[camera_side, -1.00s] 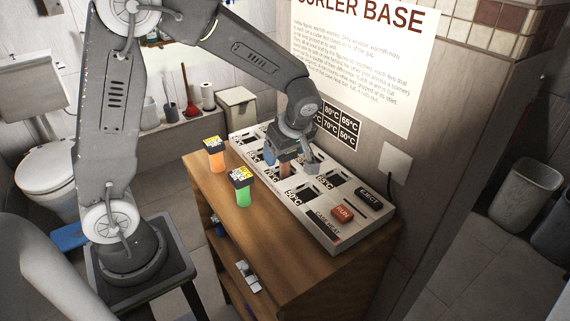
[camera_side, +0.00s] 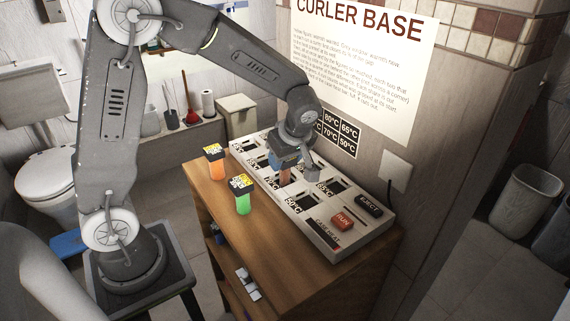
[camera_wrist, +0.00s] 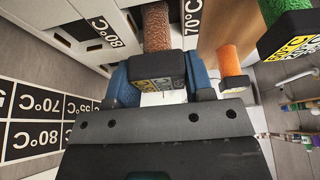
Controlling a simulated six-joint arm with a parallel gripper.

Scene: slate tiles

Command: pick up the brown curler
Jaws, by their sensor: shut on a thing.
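The brown curler (camera_wrist: 157,28) has a black cap (camera_wrist: 157,70) with a yellow label. My gripper (camera_side: 287,160) is shut on the cap, with a blue pad on each side of it in the wrist view (camera_wrist: 160,82). In the side view the brown curler (camera_side: 285,178) hangs below my jaws, upright, at the pale curler base (camera_side: 350,243). Its lower end is not clear, so I cannot tell whether it still sits in a slot.
An orange curler (camera_side: 216,166) and a green curler (camera_side: 242,200) stand upright on the wooden cabinet top (camera_side: 275,245), left of the base. A red RUN button (camera_side: 342,221) and a black EJECT button (camera_side: 369,205) are at the base's right end. A wall rises behind.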

